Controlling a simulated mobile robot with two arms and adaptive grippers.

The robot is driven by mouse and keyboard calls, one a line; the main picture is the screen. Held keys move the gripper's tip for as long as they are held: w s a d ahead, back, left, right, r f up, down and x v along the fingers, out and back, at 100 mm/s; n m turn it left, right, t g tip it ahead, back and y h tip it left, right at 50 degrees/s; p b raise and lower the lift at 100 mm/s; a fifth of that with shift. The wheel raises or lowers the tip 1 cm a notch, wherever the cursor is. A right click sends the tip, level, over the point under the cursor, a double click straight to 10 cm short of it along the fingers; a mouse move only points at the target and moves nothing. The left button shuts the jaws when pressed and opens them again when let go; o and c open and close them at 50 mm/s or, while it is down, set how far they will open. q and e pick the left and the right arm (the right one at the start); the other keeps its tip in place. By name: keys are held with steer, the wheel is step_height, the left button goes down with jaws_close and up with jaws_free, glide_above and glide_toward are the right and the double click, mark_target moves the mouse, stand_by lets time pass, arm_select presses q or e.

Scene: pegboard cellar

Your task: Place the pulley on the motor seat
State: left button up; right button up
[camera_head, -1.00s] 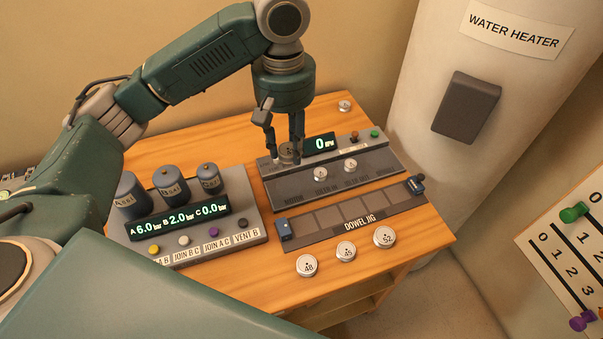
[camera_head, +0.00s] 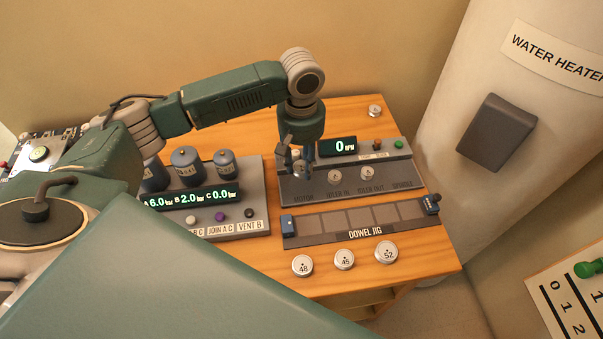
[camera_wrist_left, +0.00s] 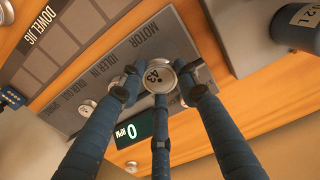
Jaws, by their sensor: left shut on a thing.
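My left gripper (camera_head: 299,172) is over the left end of the grey panel (camera_head: 404,178), by its MOTOR label. In the left wrist view its fingers close around a round silver pulley (camera_wrist_left: 158,77) marked 43. The pulley is in front of the panel's MOTOR end (camera_wrist_left: 135,40). The motor seat itself is hidden behind the pulley and fingers. I cannot tell whether the pulley touches the seat. My right gripper is not in view.
Silver discs marked 48 (camera_head: 302,265), 45 (camera_head: 344,260) and 52 (camera_head: 386,252) lie along the table's front. The dowel jig (camera_head: 318,240) lies before the panel. A tank console (camera_head: 250,205) stands left. The speed display (camera_head: 338,147) reads 0.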

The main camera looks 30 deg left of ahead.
mark_target(301, 184)
arm_select(q)
steer(key=shift+f, duration=0.75)
step_height(301, 184, down, 3)
steer(key=shift+f+p, duration=0.2)
steer(key=shift+p, duration=0.1)
steer(key=shift+f, duration=0.3)
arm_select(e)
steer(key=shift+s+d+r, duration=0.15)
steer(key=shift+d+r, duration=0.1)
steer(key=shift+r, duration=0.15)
arm_select(q)
steer(key=shift+f, duration=0.1)
steer(key=o, duration=0.9)
steer(key=shift+c, duration=0.2)
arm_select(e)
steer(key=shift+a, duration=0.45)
